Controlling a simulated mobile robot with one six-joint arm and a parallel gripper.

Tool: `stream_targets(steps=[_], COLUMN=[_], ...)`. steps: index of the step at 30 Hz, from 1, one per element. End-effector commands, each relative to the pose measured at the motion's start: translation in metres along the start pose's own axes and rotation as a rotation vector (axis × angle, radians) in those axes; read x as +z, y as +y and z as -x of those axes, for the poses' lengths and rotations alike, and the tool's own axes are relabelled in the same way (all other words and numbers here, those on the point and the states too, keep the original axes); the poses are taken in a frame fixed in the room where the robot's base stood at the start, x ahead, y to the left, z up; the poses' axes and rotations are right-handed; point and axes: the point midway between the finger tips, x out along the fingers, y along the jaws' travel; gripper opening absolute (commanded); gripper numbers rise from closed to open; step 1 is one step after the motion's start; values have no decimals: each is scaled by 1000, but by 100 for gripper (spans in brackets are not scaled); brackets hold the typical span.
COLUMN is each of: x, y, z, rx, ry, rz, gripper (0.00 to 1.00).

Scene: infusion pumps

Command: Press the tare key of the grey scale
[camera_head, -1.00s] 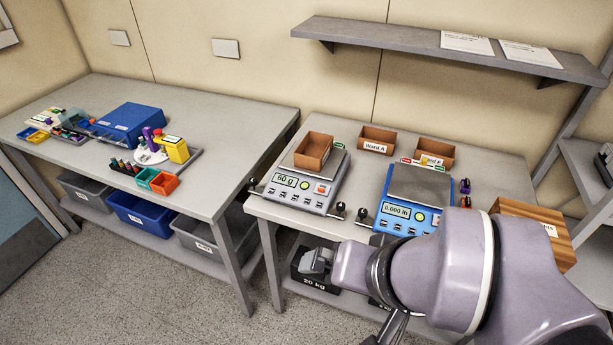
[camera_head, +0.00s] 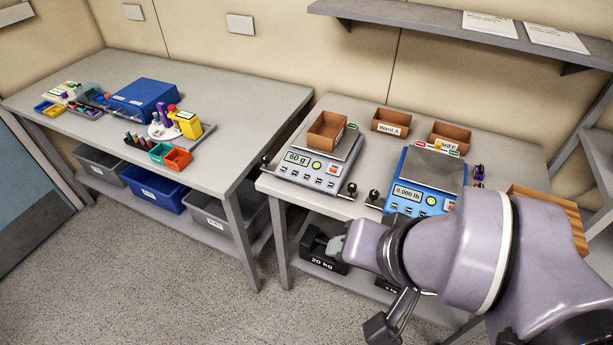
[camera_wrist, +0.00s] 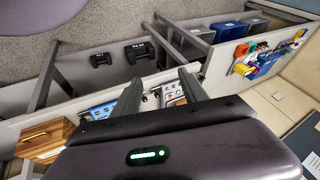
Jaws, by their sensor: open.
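The grey scale (camera_head: 286,173) stands on the right-hand table, its display reading 60 g, with an open brown box (camera_head: 327,131) on its pan. Its front panel has a row of small keys, a green round button (camera_head: 316,166) and a red-marked button (camera_head: 333,170). I cannot read which key is tare. My gripper (camera_wrist: 160,88) is open and empty, its two dark fingers apart in the wrist view. The grey scale (camera_wrist: 172,91) shows beyond them, partly hidden by a finger. In the head view, the dark end of my arm hangs low in front of the table, apart from the scale.
A blue scale (camera_head: 437,172) reading 0.000 lb stands right of the grey one, partly behind my arm. Two labelled brown boxes (camera_head: 391,122) stand at the back. Small black knobs (camera_head: 374,196) sit near the front edge. A black 20 kg weight (camera_head: 322,255) lies on the lower shelf.

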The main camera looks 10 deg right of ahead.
Motion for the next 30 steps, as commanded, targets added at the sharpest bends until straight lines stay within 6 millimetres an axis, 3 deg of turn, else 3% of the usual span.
stream_targets(steps=[1,7,30], x=[0,0,0], y=[0,0,0], z=[0,0,0], rx=[0,0,0], ry=[0,0,0], rz=[0,0,0], gripper=[39,0,0])
